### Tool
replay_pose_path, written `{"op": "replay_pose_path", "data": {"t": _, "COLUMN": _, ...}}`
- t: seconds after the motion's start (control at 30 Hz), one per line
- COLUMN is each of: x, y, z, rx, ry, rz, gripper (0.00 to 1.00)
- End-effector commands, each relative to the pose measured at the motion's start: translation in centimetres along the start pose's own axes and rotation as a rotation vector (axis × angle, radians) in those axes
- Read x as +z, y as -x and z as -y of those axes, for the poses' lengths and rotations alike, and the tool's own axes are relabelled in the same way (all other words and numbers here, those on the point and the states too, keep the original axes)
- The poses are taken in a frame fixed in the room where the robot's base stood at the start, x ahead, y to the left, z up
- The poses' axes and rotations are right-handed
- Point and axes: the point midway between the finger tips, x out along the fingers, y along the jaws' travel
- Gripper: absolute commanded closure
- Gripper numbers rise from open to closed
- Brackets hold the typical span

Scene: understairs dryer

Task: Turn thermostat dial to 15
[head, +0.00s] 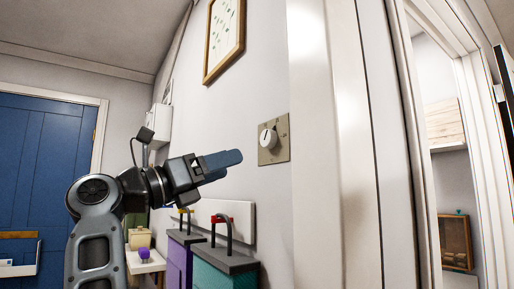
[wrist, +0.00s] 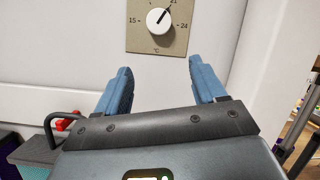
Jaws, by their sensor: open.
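The thermostat is a beige square plate (head: 280,153) on the white wall with a round white dial (head: 267,138). In the wrist view the dial (wrist: 159,20) has a dark pointer line tilted up and right, toward the 21 mark. On the plate (wrist: 136,40) I read 15 at the left, 24 at the right and °C below. My gripper (head: 238,157) is open and empty, left of the plate in the head view. In the wrist view its two blue fingers (wrist: 160,66) stand apart, below the dial and not touching it.
Purple (head: 180,262) and teal (head: 222,272) bins with dark lids and handles stand below my gripper. A white door frame (head: 330,150) rises right of the thermostat. A framed picture (head: 224,38) hangs above. A blue door (head: 40,165) is at the far left.

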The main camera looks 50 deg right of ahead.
Motion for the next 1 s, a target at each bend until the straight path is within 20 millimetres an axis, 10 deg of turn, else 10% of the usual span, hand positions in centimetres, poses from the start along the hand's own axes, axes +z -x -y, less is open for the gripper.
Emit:
{"op": "replay_pose_path", "data": {"t": 0.4, "x": 5.8, "y": -3.1, "z": 1.8, "rx": 0.111, "ry": -0.225, "rz": -0.311, "gripper": 0.3}}
{"op": "replay_pose_path", "data": {"t": 1.0, "x": 4.0, "y": -9.8, "z": 0.9, "rx": 0.113, "ry": -0.232, "rz": -0.323, "gripper": 0.3}}
